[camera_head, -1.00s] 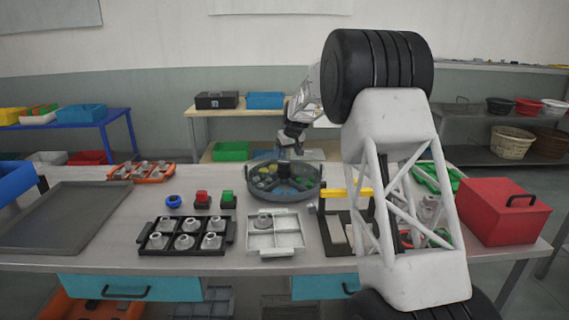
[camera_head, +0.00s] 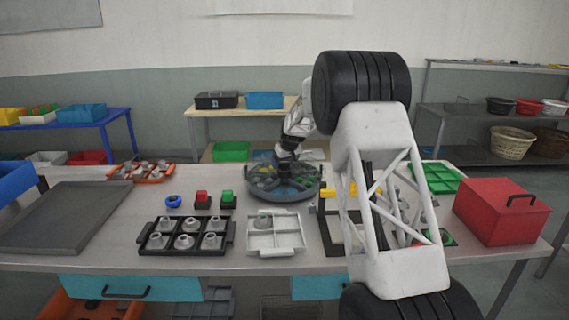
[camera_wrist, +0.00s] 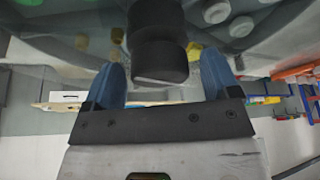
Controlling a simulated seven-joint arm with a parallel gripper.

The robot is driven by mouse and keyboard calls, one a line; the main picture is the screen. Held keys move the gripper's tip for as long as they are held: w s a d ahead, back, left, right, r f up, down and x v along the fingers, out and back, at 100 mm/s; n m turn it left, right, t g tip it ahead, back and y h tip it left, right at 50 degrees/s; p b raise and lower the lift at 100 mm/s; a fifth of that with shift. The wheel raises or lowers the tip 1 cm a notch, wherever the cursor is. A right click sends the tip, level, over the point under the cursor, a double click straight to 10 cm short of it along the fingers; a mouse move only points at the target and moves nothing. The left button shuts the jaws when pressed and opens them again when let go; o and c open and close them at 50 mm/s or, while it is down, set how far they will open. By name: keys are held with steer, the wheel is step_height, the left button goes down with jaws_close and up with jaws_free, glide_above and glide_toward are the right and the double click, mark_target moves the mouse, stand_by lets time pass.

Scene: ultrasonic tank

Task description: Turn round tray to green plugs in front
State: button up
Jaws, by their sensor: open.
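The round tray (camera_head: 284,196) is a grey divided disc standing on the bench behind the small white tray, with yellowish and other small pieces in its compartments. Its dark centre knob (camera_wrist: 160,66) stands between the two blue fingers of my gripper (camera_wrist: 161,60) in the wrist view. The fingers are open, one on each side of the knob, with a gap visible on both sides. In the head view my gripper (camera_head: 286,168) is low over the tray's middle and hides the knob.
In front are a black rack (camera_head: 185,249) of grey parts and a white tray (camera_head: 275,251). A red box (camera_head: 502,211) stands far right.

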steer(key=c, duration=1.3)
steer(key=shift+m, duration=0.5)
steer(key=shift+r+m+t+h, duration=0.1)
steer(key=shift+m+t+h, duration=0.2)
steer(key=shift+m+h, duration=0.55)
steer(key=shift+a+m+h, duration=0.1)
steer(key=shift+m+h, duration=0.35)
steer(key=shift+m, duration=1.8)
steer(key=shift+m+h, duration=0.8)
steer(key=shift+m, duration=1.1)
steer(key=shift+m+g+h, duration=0.4)
steer(key=shift+m+g, duration=0.2)
steer(key=shift+m, duration=1.1)
